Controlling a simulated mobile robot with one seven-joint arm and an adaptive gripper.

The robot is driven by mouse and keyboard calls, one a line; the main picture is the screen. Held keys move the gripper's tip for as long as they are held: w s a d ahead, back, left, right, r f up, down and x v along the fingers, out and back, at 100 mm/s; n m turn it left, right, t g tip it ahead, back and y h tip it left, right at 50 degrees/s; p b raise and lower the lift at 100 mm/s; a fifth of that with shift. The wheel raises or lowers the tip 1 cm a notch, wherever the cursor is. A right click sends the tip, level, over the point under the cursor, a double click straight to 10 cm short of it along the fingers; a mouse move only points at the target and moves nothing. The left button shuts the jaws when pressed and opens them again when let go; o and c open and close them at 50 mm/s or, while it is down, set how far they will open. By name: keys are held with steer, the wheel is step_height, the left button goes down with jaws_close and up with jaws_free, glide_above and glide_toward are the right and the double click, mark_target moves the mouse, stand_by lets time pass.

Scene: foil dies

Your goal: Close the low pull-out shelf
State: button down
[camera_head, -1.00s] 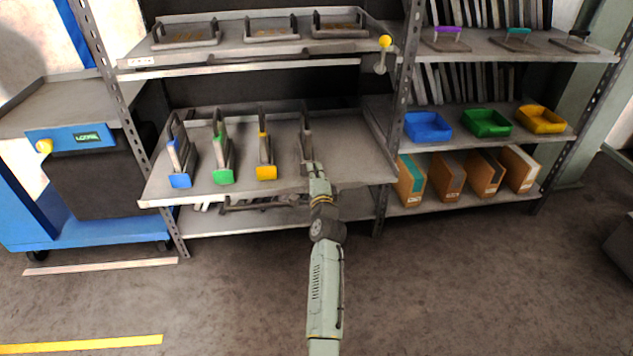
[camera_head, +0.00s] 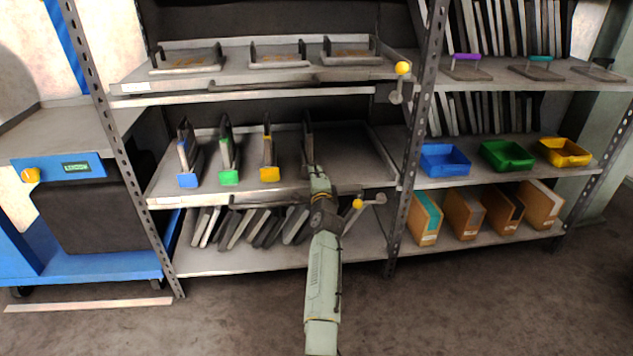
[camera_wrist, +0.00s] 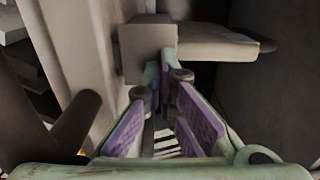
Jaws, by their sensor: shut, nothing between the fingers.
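The low pull-out shelf (camera_head: 345,183) is the grey tray at mid height in the left bay. Its front edge lies close to the line of the rack posts. Dies with blue (camera_head: 187,181), green (camera_head: 228,178) and yellow (camera_head: 269,174) front blocks stand on it, beside a darker grey die (camera_head: 307,130). My gripper (camera_head: 318,172) is shut and empty at the shelf's front, before the grey die. In the wrist view, a grey block (camera_wrist: 147,48) is just beyond the purple-padded fingers (camera_wrist: 163,78); contact is unclear. My gripper hides the grey die's front.
A rack post (camera_head: 414,150) stands right. A blue cart (camera_head: 85,250) is left. The front floor is open.

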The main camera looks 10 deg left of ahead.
steer(key=shift+x, duration=1)
steer(key=shift+w+r+b, duration=0.1)
steer(key=shift+r+b, duration=0.15)
steer(key=shift+b, duration=0.05)
steer(key=shift+r, duration=0.15)
